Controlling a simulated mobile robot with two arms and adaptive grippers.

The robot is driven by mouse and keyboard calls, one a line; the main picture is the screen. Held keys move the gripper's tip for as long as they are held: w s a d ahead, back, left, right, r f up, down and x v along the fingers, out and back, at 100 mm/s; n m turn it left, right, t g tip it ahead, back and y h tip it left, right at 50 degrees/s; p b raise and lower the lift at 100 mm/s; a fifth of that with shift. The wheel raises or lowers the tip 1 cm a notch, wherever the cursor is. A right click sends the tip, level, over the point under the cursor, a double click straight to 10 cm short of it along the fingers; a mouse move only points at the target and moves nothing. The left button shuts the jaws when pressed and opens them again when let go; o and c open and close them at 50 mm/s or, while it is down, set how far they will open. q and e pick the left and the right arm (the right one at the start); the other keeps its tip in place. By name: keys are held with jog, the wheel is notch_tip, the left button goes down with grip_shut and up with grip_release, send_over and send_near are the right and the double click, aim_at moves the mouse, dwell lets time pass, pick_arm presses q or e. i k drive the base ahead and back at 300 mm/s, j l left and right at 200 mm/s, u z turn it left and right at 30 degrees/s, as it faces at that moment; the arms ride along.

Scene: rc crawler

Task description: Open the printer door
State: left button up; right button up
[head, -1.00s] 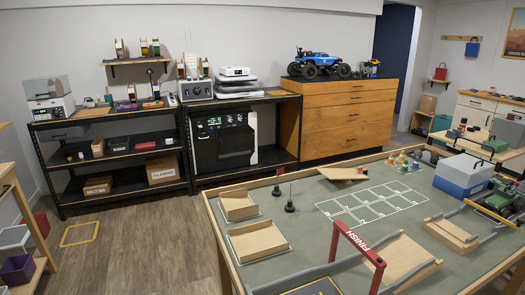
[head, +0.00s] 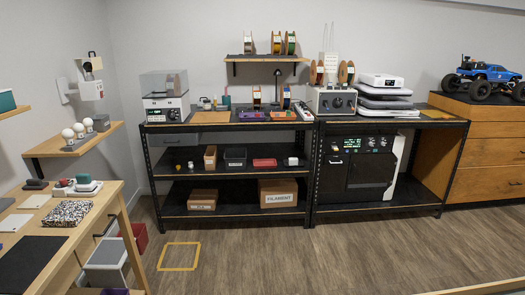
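A large white machine with a black front (head: 372,172), a lit display and knobs stands on the lower level of the right-hand black shelf unit; it looks like the printer. Its dark front panels fill the lower part, and I cannot tell whether its door is fully closed. A smaller white device with a clear cover (head: 165,97) stands on the left end of the black bench, and its cover looks down. Neither of my grippers is in view.
The wood floor (head: 300,255) in front of the shelves is clear, with a yellow outline (head: 179,257) on it. A wooden workbench (head: 115,205) is at left. A wooden drawer cabinet (head: 490,155) carries a blue toy truck (head: 483,75) at right.

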aim_at(371, 172)
jog(key=i+z, duration=0.1)
jog(key=i, duration=0.5)
jog(key=i+z, duration=0.1)
jog(key=i, duration=0.5)
jog(key=i+j+z, duration=0.15)
jog(key=i, duration=0.45)
jog(key=i+j+z, duration=0.1)
jog(key=i, duration=0.5)
jog(key=j, duration=0.1)
